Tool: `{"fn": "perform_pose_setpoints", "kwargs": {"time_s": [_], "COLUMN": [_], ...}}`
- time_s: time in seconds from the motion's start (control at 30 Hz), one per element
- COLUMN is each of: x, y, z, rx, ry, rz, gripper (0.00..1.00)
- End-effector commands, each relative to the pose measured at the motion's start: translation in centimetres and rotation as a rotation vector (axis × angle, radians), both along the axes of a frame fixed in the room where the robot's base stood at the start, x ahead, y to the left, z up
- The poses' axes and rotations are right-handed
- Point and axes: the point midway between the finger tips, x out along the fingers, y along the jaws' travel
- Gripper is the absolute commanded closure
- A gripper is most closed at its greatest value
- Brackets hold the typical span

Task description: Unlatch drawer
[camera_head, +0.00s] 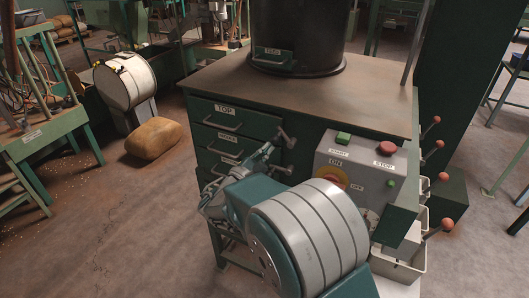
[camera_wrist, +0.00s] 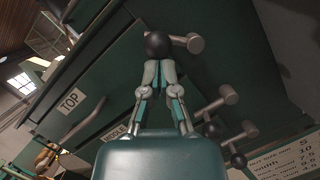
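The green cabinet's TOP drawer (camera_head: 236,119) and MIDDLE drawer (camera_head: 227,138) are closed, with another drawer below. Latches with metal pivots and black knobs sit right of the drawers. The uppermost latch (camera_head: 287,138) shows in the wrist view, its black knob (camera_wrist: 157,44) directly ahead of my fingertips and its pivot (camera_wrist: 194,43) to the right. My gripper (camera_wrist: 160,68) has its fingertips close together, seemingly shut, at the knob's lower edge; contact is unclear. In the head view my gripper (camera_head: 268,150) is beside the latches, and my arm hides the lower drawers' fronts.
A grey control box (camera_head: 357,172) with green and red buttons stands right of my arm. Red-knobbed levers (camera_head: 437,144) stick out from the cabinet's right side above pale bins (camera_head: 400,268). A brown sack (camera_head: 153,140) lies on the floor at left, with open floor before it.

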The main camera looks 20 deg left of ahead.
Motion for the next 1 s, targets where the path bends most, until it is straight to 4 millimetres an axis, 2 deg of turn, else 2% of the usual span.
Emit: {"fn": "perform_pose_setpoints", "kwargs": {"time_s": [0.7,1.0], "x": [-0.1,-0.1], "y": [-1.1,-1.5], "z": [1.7,1.9], "rx": [0.44,0.482], "ry": [-0.035,-0.038], "rz": [-0.002,0.0], "gripper": [1.0,1.0]}}
